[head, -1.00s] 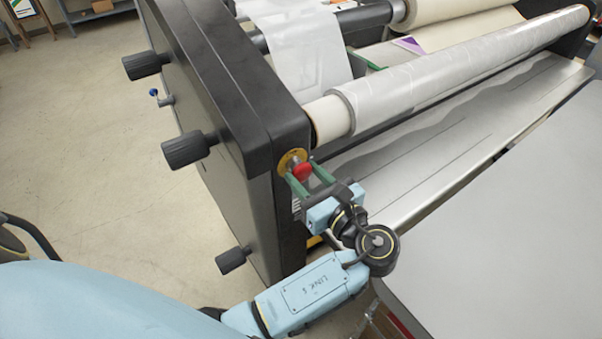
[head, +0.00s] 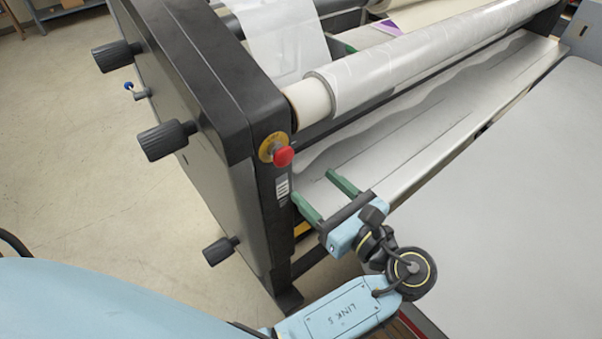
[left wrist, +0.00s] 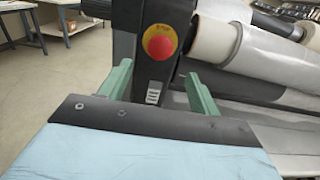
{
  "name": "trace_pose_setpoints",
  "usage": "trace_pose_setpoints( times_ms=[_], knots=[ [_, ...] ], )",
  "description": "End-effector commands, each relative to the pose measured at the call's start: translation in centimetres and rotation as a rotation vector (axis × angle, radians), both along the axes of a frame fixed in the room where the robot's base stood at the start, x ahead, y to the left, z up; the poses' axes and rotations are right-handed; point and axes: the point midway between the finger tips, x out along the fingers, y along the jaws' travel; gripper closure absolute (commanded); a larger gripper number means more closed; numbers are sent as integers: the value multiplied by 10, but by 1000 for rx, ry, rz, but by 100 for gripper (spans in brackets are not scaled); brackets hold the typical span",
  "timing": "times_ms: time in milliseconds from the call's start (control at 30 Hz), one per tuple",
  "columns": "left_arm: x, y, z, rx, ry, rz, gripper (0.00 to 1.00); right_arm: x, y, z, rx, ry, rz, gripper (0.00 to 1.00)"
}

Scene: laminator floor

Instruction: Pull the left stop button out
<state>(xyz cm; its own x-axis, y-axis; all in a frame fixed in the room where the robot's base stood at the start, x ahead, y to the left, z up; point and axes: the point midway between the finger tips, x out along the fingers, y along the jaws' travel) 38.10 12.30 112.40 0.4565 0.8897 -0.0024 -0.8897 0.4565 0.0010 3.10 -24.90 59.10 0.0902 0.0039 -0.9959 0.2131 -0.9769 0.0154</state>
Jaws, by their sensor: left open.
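The left stop button (head: 283,156) is a red mushroom head on a yellow round plate (head: 267,146), on the front end of the laminator's black side housing. It also shows in the left wrist view (left wrist: 159,42), beyond the fingers and between them. My left gripper (head: 318,197) has green fingers spread wide and empty. It is below and to the right of the button in the head view, clear of it. Whether the button is in or out is hard to tell. My right gripper is not in view.
The black side housing (head: 190,80) carries several black knobs, one of them (head: 166,140) at mid-height. A film roll (head: 400,68) runs to the right above a metal tray (head: 420,125). A grey flat table (head: 510,210) fills the right. Open floor (head: 70,170) lies left.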

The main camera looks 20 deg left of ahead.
Motion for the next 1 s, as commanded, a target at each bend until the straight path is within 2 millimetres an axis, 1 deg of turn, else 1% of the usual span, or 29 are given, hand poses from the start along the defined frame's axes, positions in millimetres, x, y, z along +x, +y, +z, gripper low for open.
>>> trace_pose_setpoints(
  times_ms=[33, 100, 200, 333, 867, 933, 1000],
  knots=[
    [-5, -10, -2, -2, 2, -1, 37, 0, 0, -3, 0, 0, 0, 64],
    [-10, -20, -1, -2, 1, -1, 37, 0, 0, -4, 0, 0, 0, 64],
    [-16, -31, -1, -2, 1, -1, 37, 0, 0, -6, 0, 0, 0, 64],
    [-20, -39, -1, 0, 1, 1, 37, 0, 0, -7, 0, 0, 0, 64],
    [-21, -40, 0, 0, 0, 0, 37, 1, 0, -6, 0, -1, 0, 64],
    [-21, -38, -2, -10, 0, 2, 37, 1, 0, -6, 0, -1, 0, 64],
    [-22, -30, -12, -56, -5, 7, 37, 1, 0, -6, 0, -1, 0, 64]
  ],
)
